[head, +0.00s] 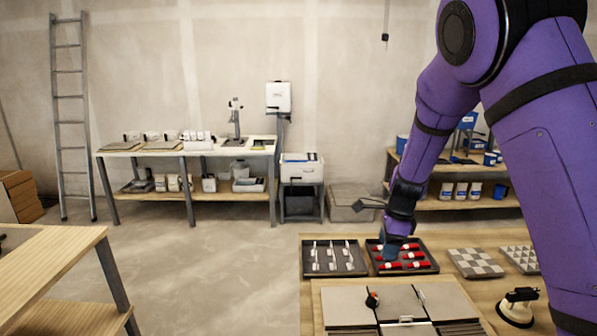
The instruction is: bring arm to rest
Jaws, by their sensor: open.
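My arm comes down from the upper right. My gripper (388,252) is small and partly hidden by my wrist, low over or in front of the dark tray with red-handled pieces (405,265). It is open, and I see nothing held in it. I cannot tell whether it touches the tray or the pieces.
A dark tray with pale clips (333,258) lies to the left. Grey tiles (345,300) lie in front, with a small red-and-black tool (372,299) on them. A suction lifter (517,306) and patterned tile panels (475,263) are at right. Open floor (210,270) lies left.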

